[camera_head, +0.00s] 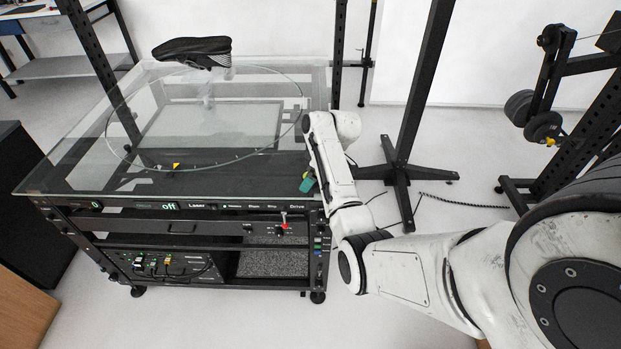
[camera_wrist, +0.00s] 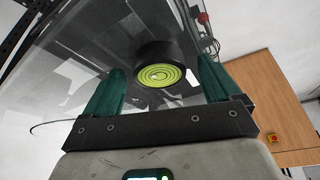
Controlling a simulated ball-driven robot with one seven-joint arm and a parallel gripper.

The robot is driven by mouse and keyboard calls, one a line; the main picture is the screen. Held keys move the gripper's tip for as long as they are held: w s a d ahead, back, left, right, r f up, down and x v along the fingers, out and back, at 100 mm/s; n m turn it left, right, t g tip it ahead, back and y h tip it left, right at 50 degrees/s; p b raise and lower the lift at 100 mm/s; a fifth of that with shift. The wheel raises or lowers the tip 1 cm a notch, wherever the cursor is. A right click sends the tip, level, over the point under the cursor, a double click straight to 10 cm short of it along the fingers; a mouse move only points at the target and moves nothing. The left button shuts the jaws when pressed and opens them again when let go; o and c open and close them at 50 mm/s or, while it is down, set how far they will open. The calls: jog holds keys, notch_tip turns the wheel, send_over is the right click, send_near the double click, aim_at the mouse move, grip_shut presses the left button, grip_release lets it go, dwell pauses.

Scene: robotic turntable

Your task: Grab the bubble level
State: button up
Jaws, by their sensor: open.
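The bubble level is a short black cylinder with a yellow-green ringed face (camera_wrist: 160,75). In the wrist view it is between and beyond the two teal fingers of my gripper (camera_wrist: 161,68), with a gap on each side. My gripper is open and empty. Contact with the level is not visible. In the head view my gripper (camera_head: 307,184) is at the front right corner of the turntable cabinet, mostly hidden by my arm. I cannot make out the bubble level in that view.
The glass-topped turntable (camera_head: 75,165) carries a black shoe (camera_head: 195,50) on a clear stand at the back. A red-tipped switch (camera_head: 284,222) sits on the front below the top. A black post with a cross-shaped foot (camera_head: 400,172) stands to the right. Floor between is clear.

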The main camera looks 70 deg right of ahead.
jog(key=c, duration=1.2)
jog(key=shift+r, duration=0.2)
